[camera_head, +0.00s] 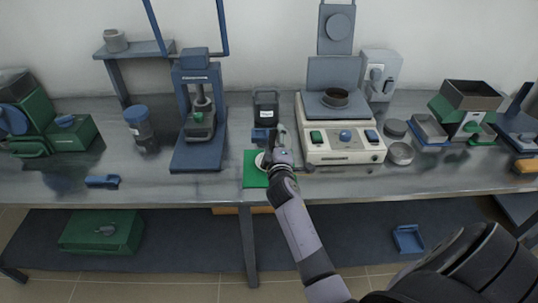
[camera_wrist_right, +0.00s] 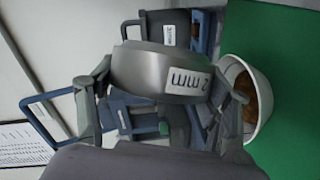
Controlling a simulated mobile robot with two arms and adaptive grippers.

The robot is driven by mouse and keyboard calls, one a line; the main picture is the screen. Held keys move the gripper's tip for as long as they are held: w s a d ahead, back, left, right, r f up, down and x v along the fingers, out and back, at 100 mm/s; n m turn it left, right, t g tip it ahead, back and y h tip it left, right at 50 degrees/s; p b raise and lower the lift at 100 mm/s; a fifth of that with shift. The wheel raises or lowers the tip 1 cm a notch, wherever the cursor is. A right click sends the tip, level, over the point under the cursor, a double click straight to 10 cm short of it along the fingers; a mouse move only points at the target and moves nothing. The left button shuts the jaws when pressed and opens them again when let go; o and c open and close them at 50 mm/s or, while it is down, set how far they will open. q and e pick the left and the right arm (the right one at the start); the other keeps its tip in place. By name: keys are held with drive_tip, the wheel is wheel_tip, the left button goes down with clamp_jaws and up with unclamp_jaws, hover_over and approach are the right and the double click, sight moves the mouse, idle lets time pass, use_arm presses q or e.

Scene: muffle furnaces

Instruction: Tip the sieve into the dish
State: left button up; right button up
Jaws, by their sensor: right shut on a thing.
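A grey metal sieve (camera_wrist_right: 150,70) with a white "2 mm" label is in my right gripper (camera_wrist_right: 165,98), whose two fingers close on its opposite sides. In the head view my right gripper (camera_head: 279,147) is over the right part of the green mat, and its wrist covers part of the mat. The white dish (camera_head: 260,161) stands on the mat, just left of the gripper and partly hidden by it. In the wrist view the dish (camera_wrist_right: 229,66) is beside the sieve, with brown material inside. The inside of the sieve is hidden. My left gripper is out of view.
The green mat (camera_head: 254,181) lies near the bench's front edge. A dark container (camera_head: 265,102) stands behind it. A blue press (camera_head: 198,115) is to the left; a cream shaker base (camera_head: 341,151) with a round pan (camera_head: 334,97) is close on the right. Bench between mat and press is clear.

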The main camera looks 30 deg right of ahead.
drive_tip(key=shift+d, duration=0.1)
idle(0.3)
drive_tip(key=shift+r+m+p, duration=0.15)
drive_tip(key=shift+m+p, duration=0.15)
drive_tip(key=shift+p, duration=0.2)
drive_tip(key=m+p, duration=0.1)
drive_tip(key=p, duration=0.1)
drive_tip(key=d+m+y+p, duration=0.1)
drive_tip(key=p, duration=0.1)
drive_tip(key=shift+s+r+g, duration=0.1)
drive_tip(key=shift+r+g, duration=0.05)
drive_tip(key=shift+g, duration=0.25)
drive_tip(key=shift+d+m+p, duration=0.1)
drive_tip(key=shift+m+p, duration=0.3)
drive_tip(key=shift+p, duration=0.3)
drive_tip(key=shift+f+y, duration=0.25)
drive_tip(key=shift+y, duration=0.05)
